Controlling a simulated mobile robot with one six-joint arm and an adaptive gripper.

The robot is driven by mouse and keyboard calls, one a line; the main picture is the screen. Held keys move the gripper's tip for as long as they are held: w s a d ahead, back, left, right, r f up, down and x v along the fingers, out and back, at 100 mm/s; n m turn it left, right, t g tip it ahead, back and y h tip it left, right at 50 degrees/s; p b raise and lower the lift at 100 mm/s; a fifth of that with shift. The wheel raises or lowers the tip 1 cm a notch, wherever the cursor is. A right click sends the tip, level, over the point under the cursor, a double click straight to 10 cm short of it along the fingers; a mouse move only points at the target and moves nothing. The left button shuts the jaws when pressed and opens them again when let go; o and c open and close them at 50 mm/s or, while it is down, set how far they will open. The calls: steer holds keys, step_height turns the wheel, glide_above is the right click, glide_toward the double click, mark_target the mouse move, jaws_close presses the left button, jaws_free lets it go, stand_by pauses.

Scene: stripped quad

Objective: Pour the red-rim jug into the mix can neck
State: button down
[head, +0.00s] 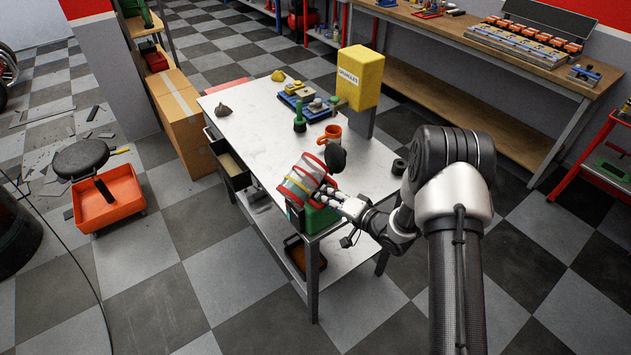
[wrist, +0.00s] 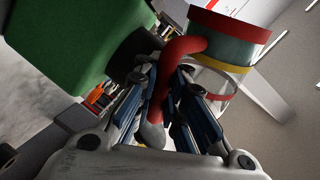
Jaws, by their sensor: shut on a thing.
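The red-rim jug (head: 302,182) is a see-through cylinder with red and yellow bands, held tilted above the near end of the white table. In the wrist view the jug (wrist: 232,48) is at the upper right, with its red handle (wrist: 168,75) between the fingers. My gripper (head: 332,194) is shut on that handle. A green can (head: 320,219), which looks like the mix can, stands just below the jug on the table corner. It fills the upper left of the wrist view (wrist: 65,40).
The white table (head: 262,130) also bears an orange mug (head: 329,134), a yellow box dispenser (head: 359,76), a green bottle-like item (head: 299,118) and a dark rock-like lump (head: 223,110). A dark rounded object (head: 335,158) is right behind the jug. The table's left middle is clear.

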steer(key=shift+s+a+f+m+g+y+p, duration=0.15)
steer(key=shift+a+f+m+y+p, duration=0.1)
steer(key=shift+m+p, duration=0.4)
steer(key=shift+s+a+f+m+g+y+p, duration=0.1)
steer(key=shift+f+m+g+y+p, duration=0.1)
steer(key=shift+m+p, duration=0.45)
stand_by(6.0)
steer(key=shift+p, duration=0.5)
